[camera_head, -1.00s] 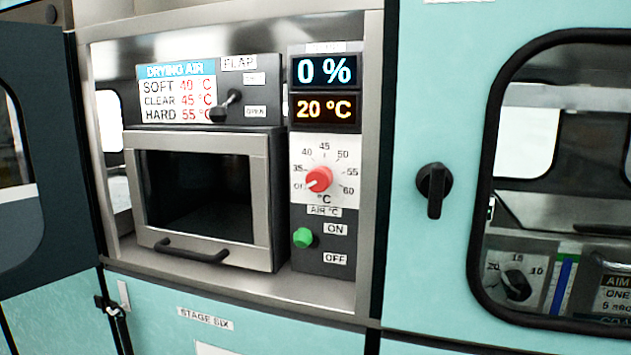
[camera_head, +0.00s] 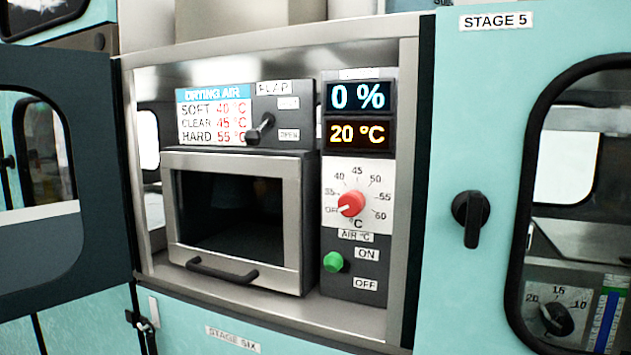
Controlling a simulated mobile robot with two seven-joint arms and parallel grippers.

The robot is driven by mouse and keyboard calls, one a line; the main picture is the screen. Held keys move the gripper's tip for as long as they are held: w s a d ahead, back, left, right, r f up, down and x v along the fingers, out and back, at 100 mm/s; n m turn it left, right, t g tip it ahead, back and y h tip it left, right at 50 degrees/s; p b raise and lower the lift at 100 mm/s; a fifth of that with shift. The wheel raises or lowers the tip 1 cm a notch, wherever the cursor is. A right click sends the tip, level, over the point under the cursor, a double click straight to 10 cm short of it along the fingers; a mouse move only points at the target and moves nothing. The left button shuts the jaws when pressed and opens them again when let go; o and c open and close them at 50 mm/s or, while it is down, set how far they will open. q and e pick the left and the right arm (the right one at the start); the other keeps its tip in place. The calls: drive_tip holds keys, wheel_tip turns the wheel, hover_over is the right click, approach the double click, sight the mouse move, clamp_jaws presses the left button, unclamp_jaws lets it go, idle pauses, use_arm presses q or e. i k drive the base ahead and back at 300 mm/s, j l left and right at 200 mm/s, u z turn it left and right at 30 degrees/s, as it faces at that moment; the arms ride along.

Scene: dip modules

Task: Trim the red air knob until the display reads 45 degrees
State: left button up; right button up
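The red air knob (camera_head: 351,204) sits on a white dial plate marked OFF, 35, 40, 45, 50, 55 and 60 °C. Its white pointer line aims to the lower left, at OFF. The orange temperature display (camera_head: 357,134) above it reads 20 °C. The blue display (camera_head: 358,97) over that reads 0 %. Neither of my grippers is in the view, and nothing touches the knob.
A flap lever (camera_head: 260,129) is beside the drying air chart (camera_head: 214,116). A closed oven-like door (camera_head: 235,276) with a dark handle is left. An open dark door (camera_head: 98,256) stands at far left.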

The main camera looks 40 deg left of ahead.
sight(352, 202)
drive_tip(key=k+l+u, duration=0.15)
drive_tip(key=u, duration=0.85)
